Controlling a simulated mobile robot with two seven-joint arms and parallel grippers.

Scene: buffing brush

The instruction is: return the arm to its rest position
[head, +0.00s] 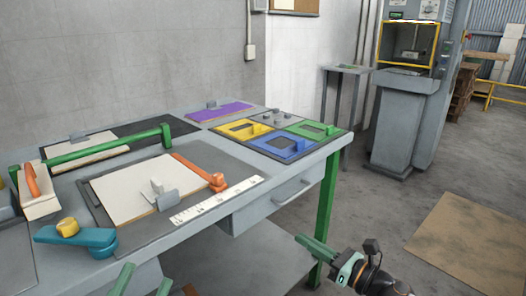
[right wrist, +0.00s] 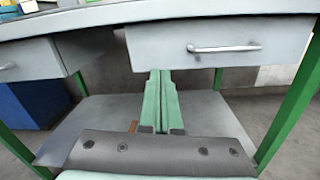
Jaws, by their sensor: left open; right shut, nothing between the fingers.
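My right gripper (head: 312,248) is in front of the workbench's right end, near its green front leg. Its green fingers are together and hold nothing. In the right wrist view the shut fingers (right wrist: 160,98) show below the benchtop, in front of the drawer (right wrist: 205,48) and over the lower shelf. My left gripper (head: 143,283) shows only as two green fingertips at the bottom edge of the head view. They are spread apart with nothing seen between them. The rest of that arm is out of view.
Open floor lies right of the bench, with a brown mat (head: 470,245).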

